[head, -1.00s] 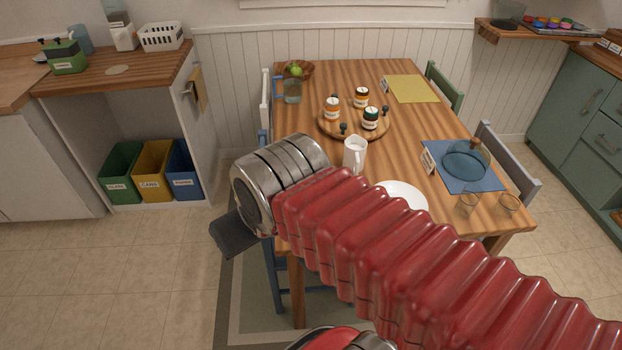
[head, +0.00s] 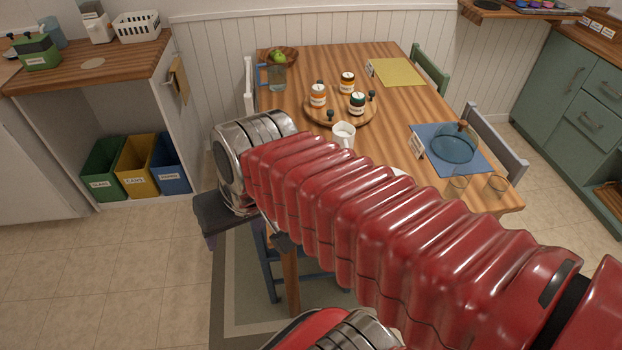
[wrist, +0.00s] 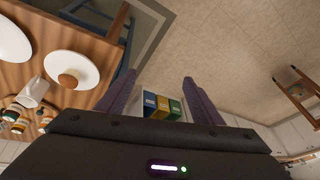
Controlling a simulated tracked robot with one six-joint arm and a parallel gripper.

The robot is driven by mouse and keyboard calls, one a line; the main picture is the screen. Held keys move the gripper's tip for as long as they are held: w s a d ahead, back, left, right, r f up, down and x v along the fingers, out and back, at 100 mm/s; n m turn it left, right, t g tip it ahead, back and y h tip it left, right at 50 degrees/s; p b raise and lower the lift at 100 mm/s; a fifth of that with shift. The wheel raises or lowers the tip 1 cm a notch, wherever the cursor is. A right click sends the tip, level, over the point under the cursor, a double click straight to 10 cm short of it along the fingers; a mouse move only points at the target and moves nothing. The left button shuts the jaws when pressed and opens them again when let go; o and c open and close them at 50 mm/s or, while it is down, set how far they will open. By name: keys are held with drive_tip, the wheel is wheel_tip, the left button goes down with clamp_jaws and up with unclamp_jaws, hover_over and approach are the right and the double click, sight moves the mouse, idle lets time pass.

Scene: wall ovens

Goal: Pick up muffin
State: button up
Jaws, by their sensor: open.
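A round brown thing (wrist: 68,79), which looks like the muffin, sits on a white plate (wrist: 90,66) on the wooden table in the wrist view. In the head view my red arm hides that part of the table, and I cannot make out the muffin. My gripper (wrist: 159,78) is open and empty, with its two dark purple fingers apart. The plate and muffin lie to the left of the fingers in the wrist view. In the head view the gripper (head: 222,222) is partly seen beside the table's left edge, over the floor.
The wooden table (head: 428,105) holds a white jug (head: 343,134), a round board (head: 325,117) with jars, a blue mat (head: 476,160) with a glass dome, and drinking glasses (head: 497,186). A blue chair (head: 300,279) stands by the near left side. Bins (head: 136,166) stand at the left.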

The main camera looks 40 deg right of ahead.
drive_tip(key=shift+o, duration=1.1)
drive_tip(key=w+d+f+m+g+y, duration=0.1)
drive_tip(key=w+d+f+m+y, duration=0.1)
drive_tip(key=d+f+m+y, duration=0.2)
wheel_tip(320, 180, down, 2)
drive_tip(key=m, duration=0.4)
drive_tip(key=shift+w+g, duration=0.15)
drive_tip(key=shift+g, duration=0.15)
drive_tip(key=d+f+m+t, duration=0.3)
drive_tip(key=d+m+t, duration=0.1)
drive_tip(key=d+m, duration=0.4)
drive_tip(key=d+f+m+t+h, duration=0.1)
drive_tip(key=d+f+m+t, duration=0.2)
drive_tip(key=d+m, duration=0.4)
drive_tip(key=d+f+m+t+h, duration=0.1)
drive_tip(key=d+f+m+t, duration=0.2)
drive_tip(key=d+m, duration=0.5)
drive_tip(key=d+t, duration=0.1)
drive_tip(key=d, duration=0.5)
drive_tip(key=shift+s+d+f+m+t, duration=0.2)
drive_tip(key=shift+s+f+m+t, duration=0.1)
drive_tip(key=shift+s+f, duration=0.05)
drive_tip(key=shift+w, duration=0.1)
drive_tip(key=x, duration=0.8)
drive_tip(key=shift+w+f, duration=0.15)
drive_tip(key=shift+w, duration=0.05)
drive_tip(key=shift+a, duration=0.1)
